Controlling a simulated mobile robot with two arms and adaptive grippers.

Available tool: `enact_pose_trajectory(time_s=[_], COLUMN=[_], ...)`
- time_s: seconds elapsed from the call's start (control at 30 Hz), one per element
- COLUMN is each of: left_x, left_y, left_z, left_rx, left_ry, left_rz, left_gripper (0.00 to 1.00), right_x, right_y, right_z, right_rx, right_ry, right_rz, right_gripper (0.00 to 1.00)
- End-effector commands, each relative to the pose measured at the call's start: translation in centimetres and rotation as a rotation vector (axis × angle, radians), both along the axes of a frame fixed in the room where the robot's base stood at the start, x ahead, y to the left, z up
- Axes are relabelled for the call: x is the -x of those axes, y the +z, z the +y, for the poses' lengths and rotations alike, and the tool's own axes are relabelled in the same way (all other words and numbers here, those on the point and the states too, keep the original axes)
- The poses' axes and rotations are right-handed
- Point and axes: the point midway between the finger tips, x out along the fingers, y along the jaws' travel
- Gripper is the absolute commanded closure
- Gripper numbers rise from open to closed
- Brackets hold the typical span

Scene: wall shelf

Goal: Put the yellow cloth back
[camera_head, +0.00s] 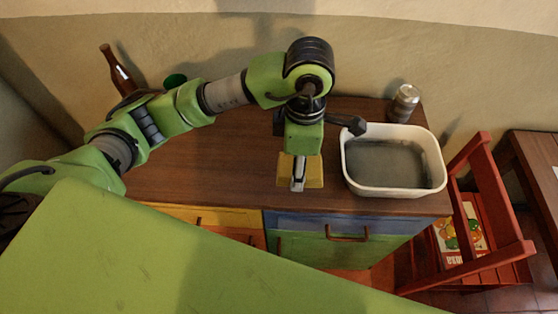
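My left gripper (298,178) hangs downward over the front part of the dark wooden top, left of a white basin. The yellow cloth (314,172) shows as a small patch on both sides of the gripper's fingers. The fingers cover its middle. I cannot tell whether they are closed on the cloth or only in front of it, nor whether the cloth touches the top. My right gripper is not in view.
The white basin (395,189) with a grey inside stands at the right of the wooden top (210,170). A brown bottle (117,70) and a green item (175,80) stand at the back left. A red chair (483,190) is at the right.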

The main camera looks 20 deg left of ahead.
Motion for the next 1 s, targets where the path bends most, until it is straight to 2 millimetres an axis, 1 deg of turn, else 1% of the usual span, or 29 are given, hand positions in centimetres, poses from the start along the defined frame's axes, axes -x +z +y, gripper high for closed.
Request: enact_pose_trajectory(time_s=[0.03,0.1,0.2,0.33,0.43,0.57,0.6,0.7,0.8,1.0], left_x=[-0.8,-1.8,-2.9,-3.9,-4.4,-4.8,-5.0,-4.9,-4.9,-5.0], left_y=[-0.4,-1.3,-3.3,-5.1,-5.8,-6.7,-7.2,-8.9,-9.8,-10.0], left_z=[1.0,2.2,3.3,4.3,4.6,5.2,5.5,5.3,5.3,5.2], left_rx=[-0.001,-0.003,-0.003,-0.002,0.000,0.000,-0.002,0.000,0.001,0.001], left_ry=[0.008,0.006,0.004,0.001,-0.001,0.001,0.002,-0.001,-0.002,-0.003], left_rz=[0.007,0.007,0.006,0.004,0.000,0.003,0.004,0.004,0.002,-0.001], left_gripper=[0.72,0.72,0.72,0.72,0.72,0.72,0.72,0.72,0.72,0.72], right_x=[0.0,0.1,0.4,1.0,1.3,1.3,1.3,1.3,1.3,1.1], right_y=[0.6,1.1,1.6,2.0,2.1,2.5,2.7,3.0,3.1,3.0], right_z=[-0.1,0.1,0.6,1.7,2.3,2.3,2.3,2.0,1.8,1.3], right_rx=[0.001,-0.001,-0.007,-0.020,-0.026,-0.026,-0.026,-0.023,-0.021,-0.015], right_ry=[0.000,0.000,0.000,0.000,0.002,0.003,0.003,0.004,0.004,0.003], right_rz=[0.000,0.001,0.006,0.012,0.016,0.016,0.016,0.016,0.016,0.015], right_gripper=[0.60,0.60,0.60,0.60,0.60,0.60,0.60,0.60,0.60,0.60])
